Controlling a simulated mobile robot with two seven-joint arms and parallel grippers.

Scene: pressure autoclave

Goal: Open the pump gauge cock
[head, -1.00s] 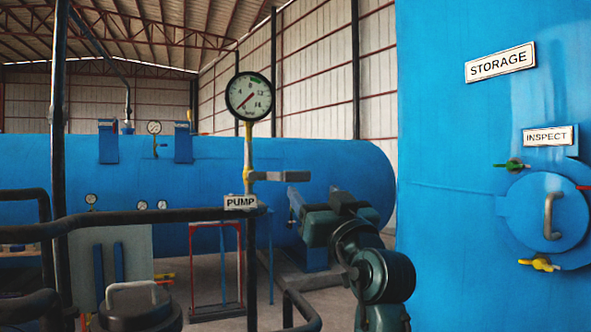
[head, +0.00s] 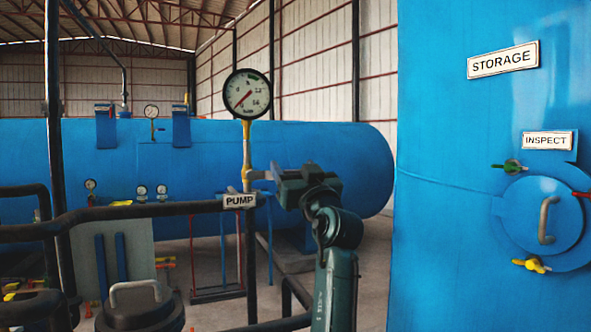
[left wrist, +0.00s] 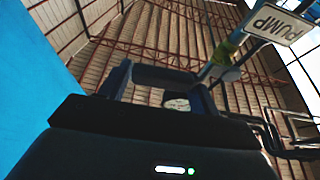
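The pump gauge (head: 247,94) has a white round face and stands on a yellow stem (head: 247,150) above the PUMP sign (head: 240,201). The yellow cock (head: 253,175) is on this stem, and its handle is mostly hidden by my gripper in the head view. My left gripper (head: 280,176) is at the handle, just right of the stem. In the left wrist view its fingers (left wrist: 163,90) stand apart, with a dark bar, apparently the handle, across their tips. I cannot tell whether they touch it. The right gripper is out of view.
A dark horizontal pipe (head: 130,211) runs left below the gauge. The blue storage tank (head: 450,120) stands close on the right, with a round inspect hatch (head: 535,211) and small cocks. A long blue vessel (head: 330,165) lies behind.

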